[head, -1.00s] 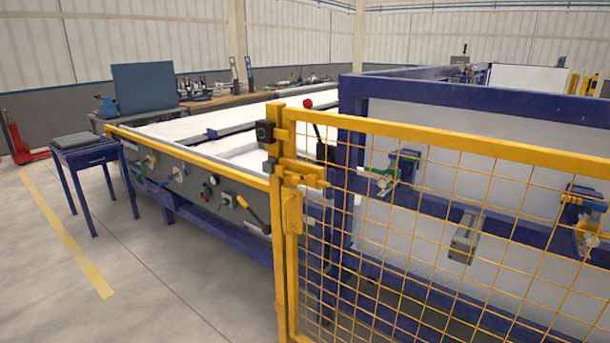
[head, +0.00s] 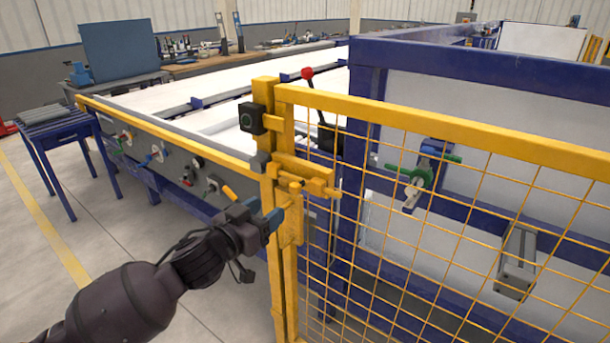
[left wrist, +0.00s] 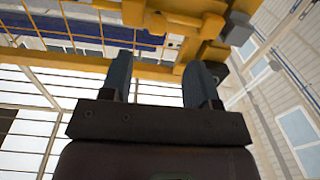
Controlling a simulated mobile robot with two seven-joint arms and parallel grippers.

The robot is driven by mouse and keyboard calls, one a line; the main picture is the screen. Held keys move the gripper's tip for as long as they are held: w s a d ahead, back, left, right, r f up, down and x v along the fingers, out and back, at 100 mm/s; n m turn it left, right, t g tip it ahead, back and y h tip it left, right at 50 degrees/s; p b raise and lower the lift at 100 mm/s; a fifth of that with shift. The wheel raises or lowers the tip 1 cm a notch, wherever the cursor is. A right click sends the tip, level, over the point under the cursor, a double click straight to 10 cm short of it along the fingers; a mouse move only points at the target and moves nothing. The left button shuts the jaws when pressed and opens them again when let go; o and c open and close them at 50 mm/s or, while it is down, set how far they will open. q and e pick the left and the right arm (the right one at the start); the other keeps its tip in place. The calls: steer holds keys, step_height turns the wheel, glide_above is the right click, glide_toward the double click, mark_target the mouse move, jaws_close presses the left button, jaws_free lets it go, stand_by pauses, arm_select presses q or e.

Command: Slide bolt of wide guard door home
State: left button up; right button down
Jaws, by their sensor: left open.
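The wide guard door (head: 430,129) is a yellow frame with wire mesh, standing at its yellow post (head: 267,95) in the head view. The yellow bolt (head: 305,175) sits at the top corner where door and post meet. My left gripper (head: 268,213) is just below and left of the bolt, in front of the post. In the left wrist view its two fingers (left wrist: 160,80) are apart with nothing between them. Yellow bolt parts (left wrist: 168,18) show beyond the fingertips, apart from them. My right gripper is not in view.
A dark box (head: 251,118) is fixed on the post above the bolt. A lever with a red knob (head: 308,73) stands behind the door. The grey panel with valves (head: 160,158) is left of the post. The floor at front left is clear.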

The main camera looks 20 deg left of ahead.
mark_target(292, 190)
arm_select(q)
steer(key=shift+n, duration=0.8)
steer(key=b+x, duration=0.1)
steer(key=x, duration=0.7)
steer(key=shift+w+d, duration=0.2)
steer(key=shift+d, duration=0.05)
steer(key=shift+w+d+r, duration=0.1)
steer(key=shift+w+d, duration=0.15)
steer(key=shift+w, duration=0.45)
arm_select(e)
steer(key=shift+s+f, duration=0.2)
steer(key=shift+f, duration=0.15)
arm_select(q)
steer(key=shift+c, duration=0.3)
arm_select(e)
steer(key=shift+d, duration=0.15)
arm_select(q)
steer(key=shift+c, duration=1.1)
steer(key=shift+a, duration=0.1)
jaws_close()
